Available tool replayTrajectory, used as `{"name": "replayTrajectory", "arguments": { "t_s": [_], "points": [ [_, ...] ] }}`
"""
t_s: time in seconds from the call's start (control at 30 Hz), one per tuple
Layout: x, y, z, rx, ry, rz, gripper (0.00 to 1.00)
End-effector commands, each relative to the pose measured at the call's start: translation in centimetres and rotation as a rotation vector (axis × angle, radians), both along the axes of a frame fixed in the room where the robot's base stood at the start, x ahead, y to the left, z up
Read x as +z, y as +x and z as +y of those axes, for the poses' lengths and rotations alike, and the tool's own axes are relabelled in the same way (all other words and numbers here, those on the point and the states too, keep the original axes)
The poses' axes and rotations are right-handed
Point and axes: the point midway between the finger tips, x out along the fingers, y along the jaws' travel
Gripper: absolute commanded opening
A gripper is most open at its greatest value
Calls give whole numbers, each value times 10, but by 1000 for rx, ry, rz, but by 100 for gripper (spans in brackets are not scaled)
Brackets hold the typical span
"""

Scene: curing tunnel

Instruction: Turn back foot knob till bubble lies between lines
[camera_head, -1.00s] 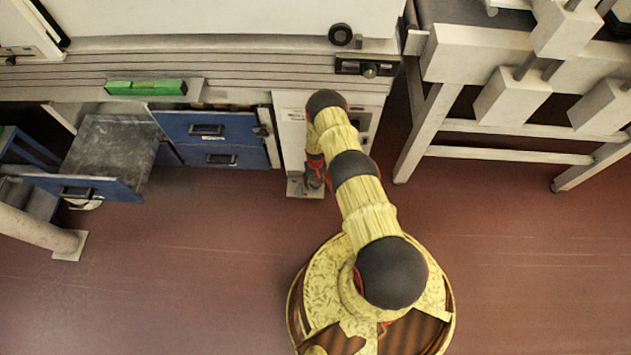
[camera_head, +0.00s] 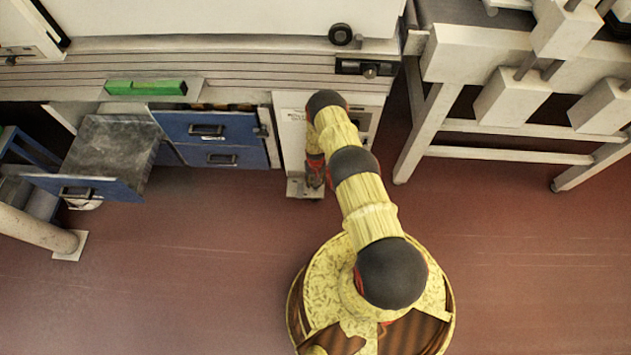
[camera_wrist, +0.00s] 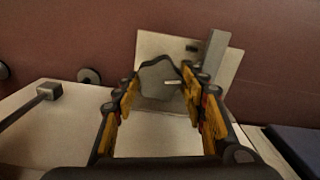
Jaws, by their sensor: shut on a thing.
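The grey lobed foot knob (camera_wrist: 160,82) with a pale pointer mark shows in the wrist view, above a pale square foot plate (camera_wrist: 222,66). My gripper (camera_wrist: 160,88) is shut on the knob, one finger at each side. In the head view my gripper (camera_head: 315,173) is low beside the white cabinet, over the foot plate (camera_head: 300,189); my arm hides the knob there. The green level (camera_head: 146,88) lies on the ledge at left. Its bubble and lines are too small to make out.
A blue drawer unit (camera_head: 211,130) stands left of my gripper, with a grey-topped drawer (camera_head: 112,143) pulled out further left. A white frame stand (camera_head: 428,130) is at right. The red-brown floor (camera_head: 180,260) is clear in front.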

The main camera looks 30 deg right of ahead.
Motion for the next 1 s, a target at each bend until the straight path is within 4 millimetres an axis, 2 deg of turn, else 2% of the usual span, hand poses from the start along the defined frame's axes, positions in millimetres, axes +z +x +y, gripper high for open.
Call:
{"name": "replayTrajectory", "arguments": {
  "t_s": [0.4,0.43,0.73,1.0],
  "points": [
    [0,1,-1,-39,-1,-3,17],
    [0,1,-1,-39,-1,-3,43],
    [0,1,0,-38,0,-1,60],
    [0,0,0,-38,0,-1,61]
  ]
}}
